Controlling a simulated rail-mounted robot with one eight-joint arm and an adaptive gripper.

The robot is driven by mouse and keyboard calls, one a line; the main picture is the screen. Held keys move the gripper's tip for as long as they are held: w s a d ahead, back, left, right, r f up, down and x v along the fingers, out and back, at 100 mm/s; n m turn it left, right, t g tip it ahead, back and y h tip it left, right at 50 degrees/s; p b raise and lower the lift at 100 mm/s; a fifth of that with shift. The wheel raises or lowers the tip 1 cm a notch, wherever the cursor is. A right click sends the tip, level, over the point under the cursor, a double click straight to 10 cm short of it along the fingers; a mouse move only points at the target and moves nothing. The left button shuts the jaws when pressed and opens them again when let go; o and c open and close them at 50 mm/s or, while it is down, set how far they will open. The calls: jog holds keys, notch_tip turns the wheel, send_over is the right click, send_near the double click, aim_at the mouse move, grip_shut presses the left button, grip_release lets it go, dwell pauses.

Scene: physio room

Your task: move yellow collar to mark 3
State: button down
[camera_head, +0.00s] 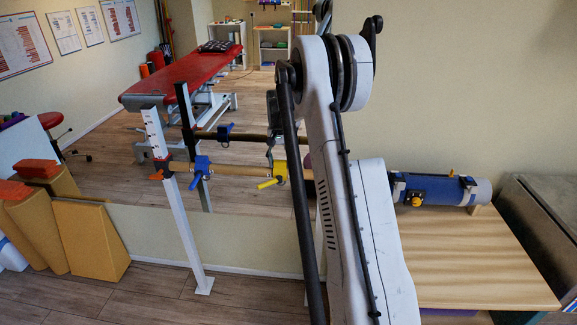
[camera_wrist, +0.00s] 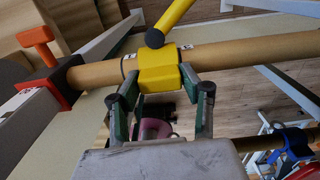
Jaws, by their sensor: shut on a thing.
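The yellow collar (camera_wrist: 160,60) sits around a wooden bar (camera_wrist: 235,50), with its yellow handle (camera_wrist: 175,18) sticking out. In the head view, the yellow collar (camera_head: 280,170) is on the bar just left of my arm. My gripper (camera_wrist: 160,77) is shut on the collar, one finger on either side. The gripper (camera_head: 277,130) partly shows in the head view beside my arm. Small white labels (camera_wrist: 187,47) lie on the bar on both sides of the collar. Their numbers are too small to read, so I cannot tell which is mark 3.
A blue collar (camera_head: 201,164) shows left of the yellow one in the head view. An orange-red clamp (camera_wrist: 48,78) joins the bar to a white post (camera_head: 182,220). A wooden table (camera_head: 480,260) with a blue cylinder (camera_head: 435,188) stands at right. Foam blocks (camera_head: 90,240) stand at left.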

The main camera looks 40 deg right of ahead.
jog(key=c, duration=1.4)
grip_release()
jog(key=shift+w+a, duration=0.1)
jog(key=shift+a, duration=0.05)
jog(key=o, duration=0.4)
jog(key=shift+w+a+f, duration=0.1)
jog(key=shift+w+f, duration=0.05)
jog(key=shift+c, duration=0.2)
jog(key=shift+r, duration=0.55)
notch_tip(320, 180, up, 11)
